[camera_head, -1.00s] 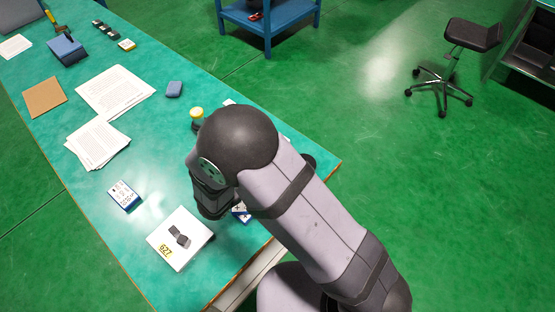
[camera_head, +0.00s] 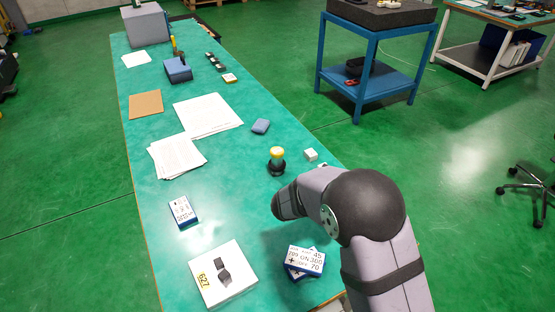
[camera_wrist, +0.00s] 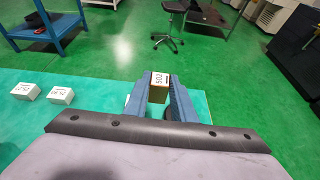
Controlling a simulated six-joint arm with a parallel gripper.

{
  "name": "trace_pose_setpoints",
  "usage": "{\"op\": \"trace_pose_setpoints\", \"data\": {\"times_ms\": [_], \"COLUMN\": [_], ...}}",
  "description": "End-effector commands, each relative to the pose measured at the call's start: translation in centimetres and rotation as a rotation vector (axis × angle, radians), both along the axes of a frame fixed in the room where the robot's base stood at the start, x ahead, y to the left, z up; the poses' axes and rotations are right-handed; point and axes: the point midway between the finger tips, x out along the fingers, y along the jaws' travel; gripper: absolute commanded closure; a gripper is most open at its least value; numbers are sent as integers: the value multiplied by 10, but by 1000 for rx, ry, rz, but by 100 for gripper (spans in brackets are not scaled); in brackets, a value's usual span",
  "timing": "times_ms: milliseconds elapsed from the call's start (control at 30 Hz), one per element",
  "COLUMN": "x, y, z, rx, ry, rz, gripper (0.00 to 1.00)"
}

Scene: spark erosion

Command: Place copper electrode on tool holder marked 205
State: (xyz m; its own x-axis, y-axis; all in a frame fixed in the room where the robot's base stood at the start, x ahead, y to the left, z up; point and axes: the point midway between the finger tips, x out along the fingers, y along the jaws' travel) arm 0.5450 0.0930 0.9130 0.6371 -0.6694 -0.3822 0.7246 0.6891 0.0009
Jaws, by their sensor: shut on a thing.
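In the wrist view my gripper (camera_wrist: 159,97) has its two blue-grey fingers shut on a small block (camera_wrist: 159,82). The block has a white label on top and a copper-brown side. The label's digits read 502 as seen here, which is 205 turned upside down. The block is held above the teal table (camera_wrist: 25,108). In the head view the fingers and the block are hidden behind my arm. I cannot make out a separate tool holder marked 205 or a separate copper electrode in either view.
Two white boxes (camera_wrist: 61,95) lie left of the fingers in the wrist view.

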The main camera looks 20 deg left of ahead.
Motion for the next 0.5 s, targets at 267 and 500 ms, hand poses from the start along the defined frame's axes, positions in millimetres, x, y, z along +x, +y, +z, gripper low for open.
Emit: {"op": "trace_pose_setpoints", "data": {"times_ms": [267,500], "x": [90,137], "y": [66,154], "z": [45,109], "rx": [6,4], "ry": [-10,-10], "rz": [198,545], "gripper": [100,100]}}
